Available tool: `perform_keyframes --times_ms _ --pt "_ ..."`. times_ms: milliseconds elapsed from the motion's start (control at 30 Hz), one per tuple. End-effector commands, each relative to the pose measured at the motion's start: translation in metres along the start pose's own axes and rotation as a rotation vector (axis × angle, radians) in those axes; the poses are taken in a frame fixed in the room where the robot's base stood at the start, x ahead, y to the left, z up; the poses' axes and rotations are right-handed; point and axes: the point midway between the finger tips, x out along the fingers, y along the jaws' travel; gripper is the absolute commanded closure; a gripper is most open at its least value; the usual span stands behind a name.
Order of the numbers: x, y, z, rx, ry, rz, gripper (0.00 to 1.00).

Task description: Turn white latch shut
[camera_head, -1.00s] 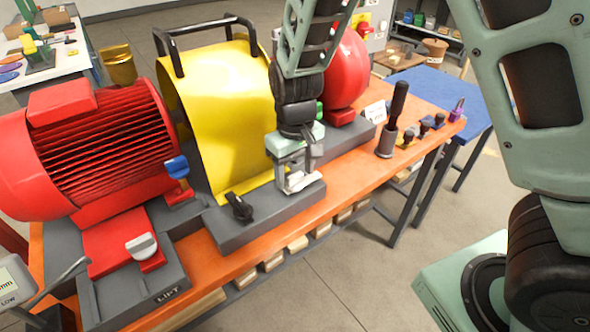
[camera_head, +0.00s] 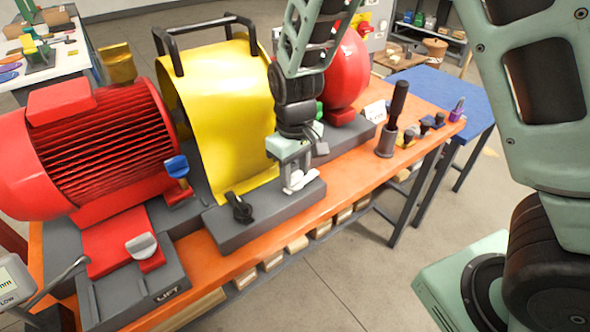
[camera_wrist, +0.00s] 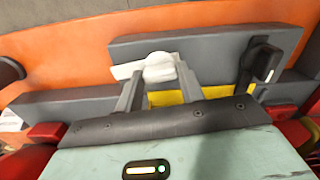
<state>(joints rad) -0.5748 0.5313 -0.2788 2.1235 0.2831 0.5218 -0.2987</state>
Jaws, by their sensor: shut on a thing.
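The white latch (camera_head: 297,182) sits on the grey base block (camera_head: 240,231) at the front of the yellow guard (camera_head: 218,115). It also shows in the wrist view (camera_wrist: 160,68) as a rounded white knob between my fingertips, with a white arm reaching to the left. My gripper (camera_head: 294,184) points down over it and is shut on it; the fingers lie on both sides of the knob in the wrist view (camera_wrist: 162,82). The latch's lower part is partly hidden by the fingers.
A black latch (camera_head: 239,207) stands on the same base, left of my gripper. The red motor (camera_head: 85,145) is at left. A black-handled tool (camera_head: 393,120) and several small knobs stand to the right on the orange bench (camera_head: 360,178).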

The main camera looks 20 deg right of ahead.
Motion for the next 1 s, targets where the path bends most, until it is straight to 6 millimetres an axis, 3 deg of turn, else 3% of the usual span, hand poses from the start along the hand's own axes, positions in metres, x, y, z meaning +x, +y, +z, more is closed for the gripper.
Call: perform_keyframes --times_ms 1000 --pt "-0.0036 0.0004 -0.0010 -0.936 0.003 0.000 1.00"
